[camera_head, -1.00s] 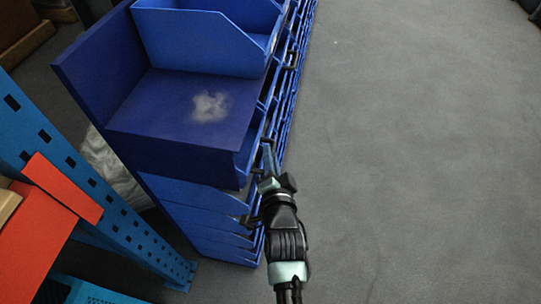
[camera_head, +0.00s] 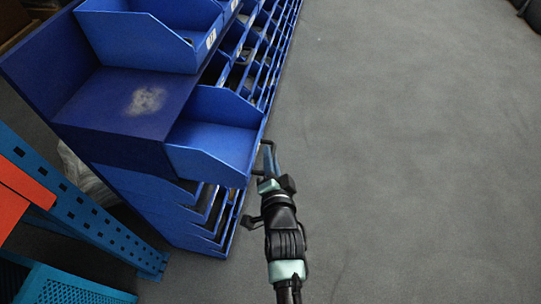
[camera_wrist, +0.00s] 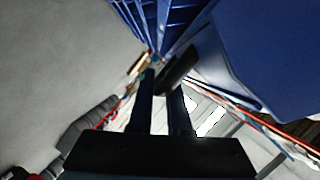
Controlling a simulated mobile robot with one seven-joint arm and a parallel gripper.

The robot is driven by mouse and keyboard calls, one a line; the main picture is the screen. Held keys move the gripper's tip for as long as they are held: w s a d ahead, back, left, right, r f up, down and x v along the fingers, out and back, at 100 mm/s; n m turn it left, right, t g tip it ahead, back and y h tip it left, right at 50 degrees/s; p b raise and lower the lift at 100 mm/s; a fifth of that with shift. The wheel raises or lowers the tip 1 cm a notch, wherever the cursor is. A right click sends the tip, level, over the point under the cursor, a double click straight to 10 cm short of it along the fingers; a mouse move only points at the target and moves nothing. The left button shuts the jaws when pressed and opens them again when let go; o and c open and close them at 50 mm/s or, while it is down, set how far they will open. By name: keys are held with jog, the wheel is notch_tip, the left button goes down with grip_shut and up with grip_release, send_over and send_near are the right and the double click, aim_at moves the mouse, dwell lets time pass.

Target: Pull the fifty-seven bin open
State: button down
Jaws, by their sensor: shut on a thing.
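A blue bin (camera_head: 212,140) sticks out of the blue shelf unit, under its top board, and its empty inside shows. No number can be read on its front, which faces away from the head view. My gripper (camera_head: 269,160) is at the bin's front edge, shut on its dark handle (camera_head: 267,143). In the wrist view the two fingers of my gripper (camera_wrist: 162,95) are around the dark handle (camera_wrist: 180,68), and a large blue surface (camera_wrist: 275,50), likely the bin, is at the right.
The shelf unit (camera_head: 120,112) holds more bins, with one blue bin (camera_head: 150,35) on top. A blue rack upright (camera_head: 75,205) and an orange-red part (camera_head: 22,180) stand at the left. Grey floor (camera_head: 400,150) is clear on the right.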

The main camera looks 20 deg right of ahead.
jog(key=shift+s+d, duration=0.1)
jog(key=shift+d, duration=0.1)
jog(key=shift+a, duration=0.2)
jog(key=c, duration=1.1)
grip_release()
jog(key=shift+c, duration=0.2)
jog(key=p+v, duration=0.2)
jog(key=v, duration=1)
jog(key=shift+s+a, duration=0.2)
jog(key=shift+s, duration=0.15)
